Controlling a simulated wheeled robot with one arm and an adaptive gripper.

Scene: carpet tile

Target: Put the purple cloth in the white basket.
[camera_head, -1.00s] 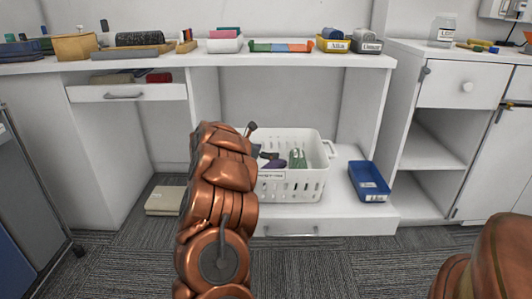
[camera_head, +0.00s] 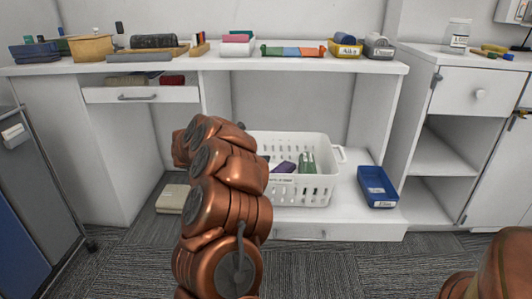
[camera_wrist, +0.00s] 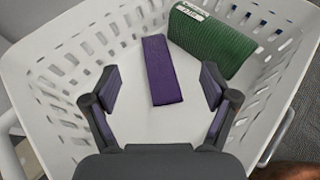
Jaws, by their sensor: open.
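The white basket (camera_head: 325,187) stands on the low white shelf under the counter. The purple cloth (camera_wrist: 162,70), a narrow folded strip, lies flat on the basket floor in the wrist view. It also shows inside the basket in the head view (camera_head: 284,168). My gripper (camera_wrist: 161,88) is over the basket with its fingers spread wide, one on each side of the cloth and apart from it. In the head view my arm hides most of the gripper and the basket's left side.
A green ribbed item (camera_wrist: 212,40) with a white label lies in the basket, right of the cloth. A blue bin (camera_head: 376,187) stands on the shelf right of the basket. The counter (camera_head: 230,64) above holds several boxes and tools.

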